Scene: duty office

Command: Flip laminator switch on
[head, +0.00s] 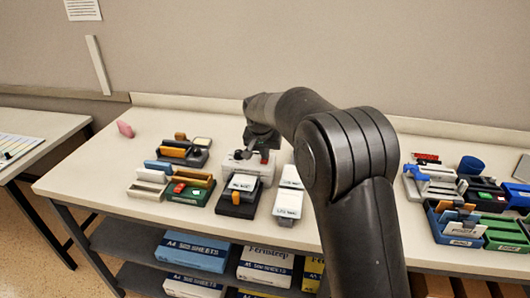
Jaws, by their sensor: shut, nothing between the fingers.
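A pale grey-white box-shaped device (266,171), which looks like the laminator, stands on the long table left of the middle in the head view. Small dark and green details show on its top, but its switch is too small to make out. My gripper (243,154) is over this device, pointing down at its upper left side. It is shut and empty. My gripper and wrist hide part of the device's top and back. I cannot tell whether the fingertips touch it.
A black device with an orange part (237,197) stands right in front. Left are a green tray (190,193) and white holders (147,189); right is a white labelled box (288,202). A pink object (125,129) lies far left. More organisers (460,229) stand right.

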